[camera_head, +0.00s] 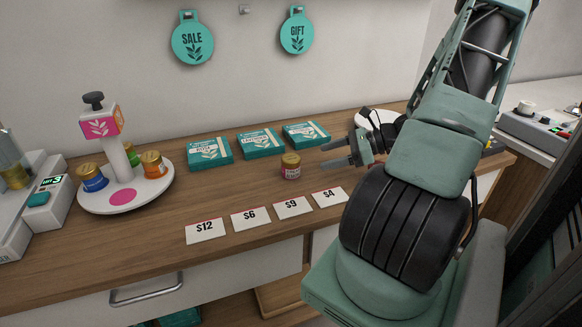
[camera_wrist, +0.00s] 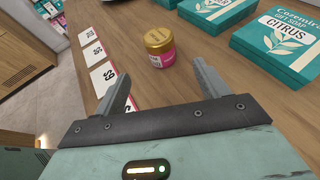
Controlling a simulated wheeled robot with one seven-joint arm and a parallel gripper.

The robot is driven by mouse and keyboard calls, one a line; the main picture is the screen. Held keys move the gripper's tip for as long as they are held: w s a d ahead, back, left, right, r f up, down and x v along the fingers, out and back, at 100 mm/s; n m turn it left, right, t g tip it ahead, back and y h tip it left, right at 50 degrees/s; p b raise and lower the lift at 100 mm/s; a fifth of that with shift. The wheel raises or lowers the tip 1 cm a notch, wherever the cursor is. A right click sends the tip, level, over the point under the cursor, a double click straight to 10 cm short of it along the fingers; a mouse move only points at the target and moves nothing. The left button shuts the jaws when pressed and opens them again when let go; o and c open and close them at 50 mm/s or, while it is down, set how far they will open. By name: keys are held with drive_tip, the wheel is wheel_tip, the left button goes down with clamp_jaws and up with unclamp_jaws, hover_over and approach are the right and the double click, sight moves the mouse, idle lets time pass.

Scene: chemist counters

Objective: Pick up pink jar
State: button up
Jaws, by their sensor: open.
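The pink jar (camera_head: 291,168) has a gold lid and a pink and pale label. It stands upright on the wooden counter, behind the price cards and in front of the teal soap boxes. In the wrist view the jar (camera_wrist: 161,49) is ahead of my gripper (camera_wrist: 163,82), roughly in line with the gap between the two fingers. My gripper (camera_head: 335,154) is open and empty, to the right of the jar in the head view. The fingers are apart from the jar, and it is not touched.
Several teal soap boxes (camera_head: 208,152) lie behind the jar. Price cards (camera_head: 250,217) lie along the front edge. A round white stand (camera_head: 150,194) holds more gold-lidded jars at left, beside a scale (camera_head: 41,200). The counter (camera_head: 225,190) around the jar is bare.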

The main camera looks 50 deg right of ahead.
sight(286, 167)
drive_tip(key=p+x, duration=0.1)
drive_tip(key=x, duration=1.2)
drive_tip(key=shift+w, duration=0.1)
drive_tip(key=c, duration=1.1)
